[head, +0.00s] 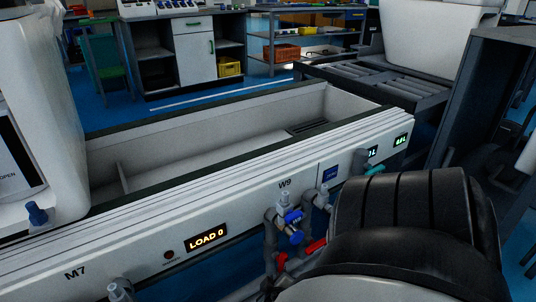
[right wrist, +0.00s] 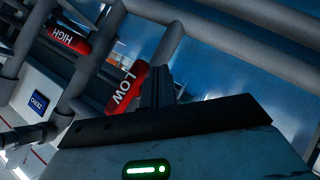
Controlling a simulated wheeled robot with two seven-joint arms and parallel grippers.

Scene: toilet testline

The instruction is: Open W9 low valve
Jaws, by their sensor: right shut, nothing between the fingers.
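The W9 station is marked by a label (head: 285,184) on the white bench front. Below it are grey pipes with blue handles (head: 293,216) and red handles (head: 315,246). In the right wrist view a red handle marked LOW (right wrist: 127,88) stands tilted beside a grey pipe. My right gripper (right wrist: 158,84) is shut and empty, with its fingers just right of the LOW handle. I cannot tell whether they touch it. In the head view my right arm covers the lower right and hides the gripper's fingertips. My left gripper is not in view.
A red handle marked HIGH (right wrist: 68,40) is at the upper left of the right wrist view. Grey pipes cross close around the gripper. The long white trough (head: 200,130) runs behind W9.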

